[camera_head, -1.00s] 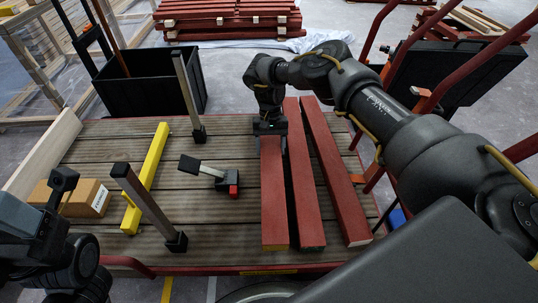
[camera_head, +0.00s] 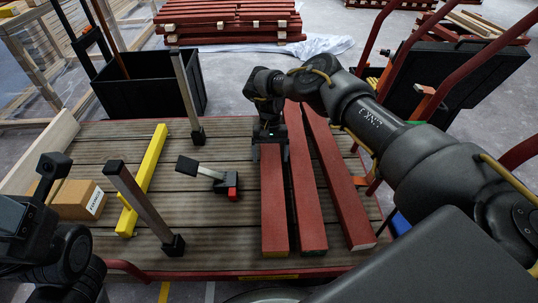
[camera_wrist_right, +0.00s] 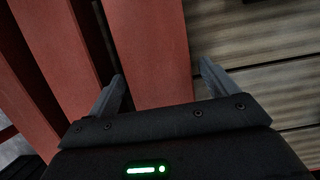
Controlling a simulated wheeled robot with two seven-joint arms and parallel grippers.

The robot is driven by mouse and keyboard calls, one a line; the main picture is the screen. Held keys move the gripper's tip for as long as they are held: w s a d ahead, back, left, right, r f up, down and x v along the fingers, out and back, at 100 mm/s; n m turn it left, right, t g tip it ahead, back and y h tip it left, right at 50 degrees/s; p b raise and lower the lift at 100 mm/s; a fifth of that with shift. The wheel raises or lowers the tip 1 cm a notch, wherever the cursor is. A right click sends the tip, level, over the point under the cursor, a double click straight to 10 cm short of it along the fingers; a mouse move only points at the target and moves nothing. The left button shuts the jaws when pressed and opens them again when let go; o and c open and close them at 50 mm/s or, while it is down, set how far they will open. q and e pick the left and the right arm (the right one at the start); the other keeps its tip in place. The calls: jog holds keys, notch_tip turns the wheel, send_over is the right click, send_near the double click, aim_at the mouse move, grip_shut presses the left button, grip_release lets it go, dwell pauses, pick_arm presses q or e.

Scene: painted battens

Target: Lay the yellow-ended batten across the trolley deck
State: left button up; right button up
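Three red battens lie side by side lengthwise on the slatted trolley deck (camera_head: 225,225). My right gripper (camera_head: 270,150) is over the far part of the left batten, pointing down. In the right wrist view its fingers (camera_wrist_right: 162,85) are apart, one on each side of a red batten (camera_wrist_right: 150,50), with a gap by the right finger. My left arm is at the left edge; its gripper (camera_head: 48,170) is unclear.
A yellow bar (camera_head: 145,180), a black-and-red-ended grey piece (camera_head: 210,174) and a cardboard box (camera_head: 75,200) lie on the deck's left. Grey posts (camera_head: 145,207) stand up there. A black bin (camera_head: 150,85) is behind; red rails are at right.

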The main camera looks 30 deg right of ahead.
jog(key=p+v, duration=0.2)
jog(key=v, duration=1)
dwell(0.3)
